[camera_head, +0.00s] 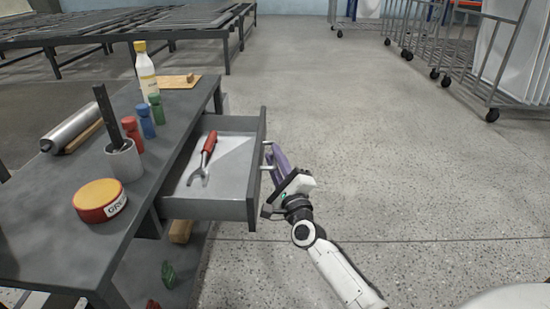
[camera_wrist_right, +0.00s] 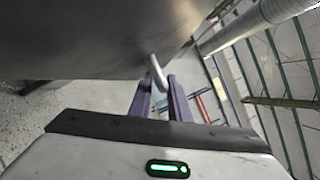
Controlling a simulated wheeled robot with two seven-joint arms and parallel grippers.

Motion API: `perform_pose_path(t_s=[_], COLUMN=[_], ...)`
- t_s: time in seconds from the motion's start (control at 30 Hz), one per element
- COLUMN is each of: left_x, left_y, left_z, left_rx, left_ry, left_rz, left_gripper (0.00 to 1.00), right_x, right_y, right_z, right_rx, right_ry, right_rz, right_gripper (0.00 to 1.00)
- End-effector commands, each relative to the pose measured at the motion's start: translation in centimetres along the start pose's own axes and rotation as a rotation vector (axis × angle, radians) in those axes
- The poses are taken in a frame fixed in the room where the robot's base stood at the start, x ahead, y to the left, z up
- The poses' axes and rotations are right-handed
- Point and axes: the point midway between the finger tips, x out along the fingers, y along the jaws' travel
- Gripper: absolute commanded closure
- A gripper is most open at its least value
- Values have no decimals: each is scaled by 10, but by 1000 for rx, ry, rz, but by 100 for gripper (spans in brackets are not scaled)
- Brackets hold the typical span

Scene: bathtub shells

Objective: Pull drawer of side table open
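The side table (camera_head: 62,225) is dark grey and stands at the left in the head view. Its drawer (camera_head: 254,185) is pulled well out to the right, and a red-handled wrench (camera_head: 205,158) lies inside. A light metal handle (camera_head: 268,159) is on the drawer front. My right gripper (camera_head: 275,158) is at this handle, its purple fingers reaching the drawer front from the right. In the wrist view the handle (camera_wrist_right: 157,72) sits between the two finger ends (camera_wrist_right: 159,85), which look closed on it. My left gripper is not in view.
On the tabletop are a bottle (camera_head: 146,72), small red, blue and green bottles, a grey cup (camera_head: 124,160), a round orange tin (camera_head: 100,201) and a metal roll (camera_head: 72,128). Wheeled racks (camera_head: 465,50) stand at the back right. The floor right of the drawer is clear.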

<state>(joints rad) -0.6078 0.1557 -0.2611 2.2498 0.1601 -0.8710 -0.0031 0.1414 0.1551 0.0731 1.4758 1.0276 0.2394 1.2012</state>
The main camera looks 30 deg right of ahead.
Motion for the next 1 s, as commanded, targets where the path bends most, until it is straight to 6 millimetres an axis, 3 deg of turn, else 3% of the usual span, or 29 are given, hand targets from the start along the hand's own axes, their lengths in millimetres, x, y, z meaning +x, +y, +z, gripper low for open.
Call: perform_pose_path(t_s=[0.27, 0.7, 1.0], left_x=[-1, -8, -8], left_y=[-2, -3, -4], left_z=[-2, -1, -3], left_rx=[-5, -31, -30], left_ry=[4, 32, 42], left_rz=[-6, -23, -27], left_gripper=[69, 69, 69], right_x=[-14, -92, -103], right_y=[0, 0, 0], right_z=[0, 0, 0], right_rx=[0, -2, 0], right_ry=[1, 0, -1], right_rz=[1, 2, 0], right_gripper=[83, 83, 83])
